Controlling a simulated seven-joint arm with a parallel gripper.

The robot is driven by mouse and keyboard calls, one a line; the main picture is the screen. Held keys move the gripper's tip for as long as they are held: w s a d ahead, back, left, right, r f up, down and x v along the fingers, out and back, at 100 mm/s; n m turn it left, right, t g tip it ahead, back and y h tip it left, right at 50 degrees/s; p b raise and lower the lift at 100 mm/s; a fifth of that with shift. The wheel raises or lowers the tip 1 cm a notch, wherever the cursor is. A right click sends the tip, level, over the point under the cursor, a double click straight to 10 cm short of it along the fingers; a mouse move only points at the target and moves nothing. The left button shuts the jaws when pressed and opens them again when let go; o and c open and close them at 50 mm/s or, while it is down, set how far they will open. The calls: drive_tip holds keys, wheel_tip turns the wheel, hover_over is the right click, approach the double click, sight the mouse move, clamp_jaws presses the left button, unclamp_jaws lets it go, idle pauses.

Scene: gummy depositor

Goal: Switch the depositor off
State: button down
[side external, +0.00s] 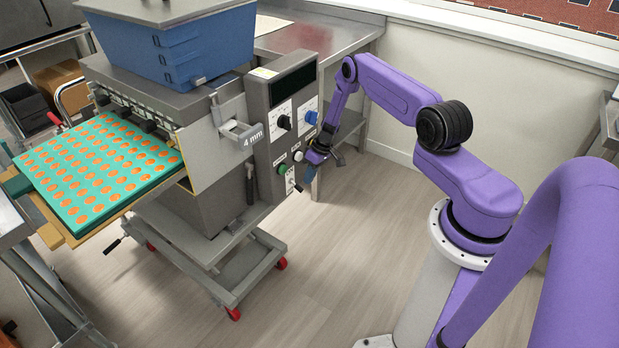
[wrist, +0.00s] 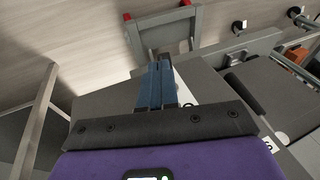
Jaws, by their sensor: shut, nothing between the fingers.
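The depositor is a grey machine with a blue hopper (side external: 190,45) on top and a grey control panel (side external: 262,110) on its right side. The panel carries a dark display, two dials, a green button (side external: 282,169), a pale button (side external: 298,156) and, at the bottom, a white plate with a dark switch (side external: 290,181). The switch position is too small to read. My gripper (side external: 310,176) is close to the lower panel, right of that plate; contact cannot be told. In the wrist view, its blue fingers (wrist: 156,84) are together and empty, partly covering a white plate (wrist: 183,90).
A teal mould tray (side external: 95,165) with orange gummies sits at the machine's left. The machine stands on a wheeled grey frame (side external: 215,245). A steel table (side external: 310,35) is behind. The floor (side external: 340,250) right of the machine is clear.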

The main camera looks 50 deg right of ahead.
drive_tip(key=s+d+r, duration=0.3)
drive_tip(key=s+r, duration=0.1)
drive_tip(key=s, duration=0.4)
drive_tip(key=s+d+r, duration=0.3)
drive_tip(key=s+r, duration=0.2)
drive_tip(key=s, duration=0.3)
drive_tip(key=shift+s+r, duration=0.2)
drive_tip(key=shift+s, duration=0.15)
drive_tip(key=w+a+r+n+g, duration=0.2)
drive_tip(key=a+r+n, duration=0.1)
drive_tip(key=a+r, duration=0.75)
drive_tip(key=w+a+r+n+g, duration=0.1)
drive_tip(key=w+a+r+n, duration=0.15)
drive_tip(key=a+r, duration=0.75)
drive_tip(key=s+a+r+n+h, duration=0.2)
drive_tip(key=s+a+r+n, duration=0.15)
drive_tip(key=s+a, duration=0.65)
drive_tip(key=s+a+r+n, duration=0.1)
drive_tip(key=s+r, duration=0.1)
drive_tip(key=s, duration=0.4)
drive_tip(key=s+r+n+t+h, duration=0.1)
drive_tip(key=s+r+n, duration=0.1)
drive_tip(key=s, duration=0.5)
drive_tip(key=shift+a+r, duration=0.4)
drive_tip(key=shift+r, duration=0.25)
